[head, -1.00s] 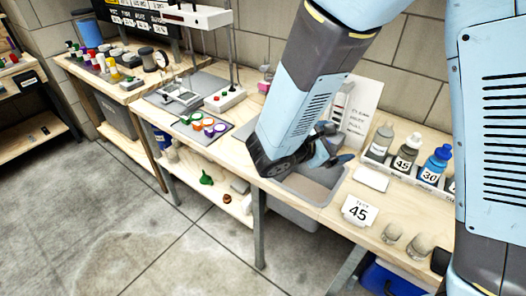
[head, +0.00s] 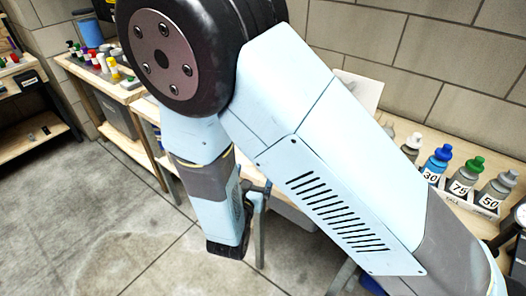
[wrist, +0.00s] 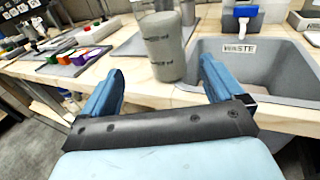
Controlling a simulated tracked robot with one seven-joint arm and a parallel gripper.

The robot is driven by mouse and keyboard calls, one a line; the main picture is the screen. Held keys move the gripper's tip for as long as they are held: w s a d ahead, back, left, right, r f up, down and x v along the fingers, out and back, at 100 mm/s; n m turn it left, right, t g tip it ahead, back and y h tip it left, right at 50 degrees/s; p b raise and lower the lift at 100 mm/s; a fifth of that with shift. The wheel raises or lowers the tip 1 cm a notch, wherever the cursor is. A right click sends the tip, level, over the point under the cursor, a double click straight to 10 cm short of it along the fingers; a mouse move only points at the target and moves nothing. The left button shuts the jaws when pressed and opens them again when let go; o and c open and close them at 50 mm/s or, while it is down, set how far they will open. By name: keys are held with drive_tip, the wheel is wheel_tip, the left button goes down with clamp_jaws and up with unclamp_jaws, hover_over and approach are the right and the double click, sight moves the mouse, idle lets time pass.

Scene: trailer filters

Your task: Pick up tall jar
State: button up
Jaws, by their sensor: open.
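A tall grey, cloudy jar (wrist: 163,48) stands upright near the front edge of the wooden bench in the wrist view. My gripper (wrist: 161,68) is open and empty, with one blue finger to the left of the jar and one to the right in the picture. The jar appears beyond the fingertips, with no contact visible. In the head view my arm covers this part of the bench, so the jar is hidden there.
A grey sink bin (wrist: 285,85) labelled WASTE lies right of the jar. A mat with coloured pieces (wrist: 85,56) lies to the left. In the head view, labelled bottles (head: 459,173) stand in a rack at the right. The floor (head: 100,220) in front is clear.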

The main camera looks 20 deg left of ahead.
drive_tip(key=w, duration=0.4)
drive_tip(key=shift+w+a+f, duration=0.15)
drive_tip(key=shift+w+a, duration=0.1)
drive_tip(key=shift+w, duration=2.7)
drive_tip(key=c, duration=1.3)
